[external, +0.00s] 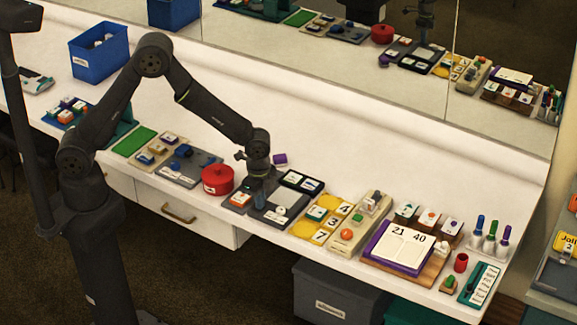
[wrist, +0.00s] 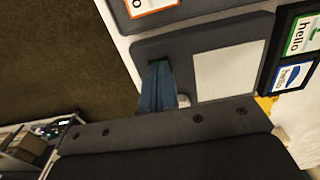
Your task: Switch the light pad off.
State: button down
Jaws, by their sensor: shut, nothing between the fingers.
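The light pad is a dark grey board (external: 254,214) with a pale grey square panel and a small white knob (external: 281,211) near its front edge. In the wrist view, the board (wrist: 215,38) shows its flat pale panel (wrist: 228,72); I cannot tell whether the panel is lit. My gripper (external: 260,201) points down over the left part of the pad. In the wrist view, its blue fingers (wrist: 159,66) are together and empty, over the board beside the panel. They partly hide a white piece, probably the knob (wrist: 184,100). I cannot tell whether the fingertips touch the board.
A red round pot (external: 218,180) and a card board (external: 238,199) stand left of the pad. A black tray with word cards (external: 301,182) is behind it, also in the wrist view (wrist: 298,50). Yellow number tiles (external: 321,218) lie right. The counter's front edge is close.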

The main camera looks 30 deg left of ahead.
jog(key=shift+s+a+f, duration=0.1)
jog(key=shift+f, duration=0.2)
jog(key=shift+r, duration=3)
jog(key=shift+f, duration=2.25)
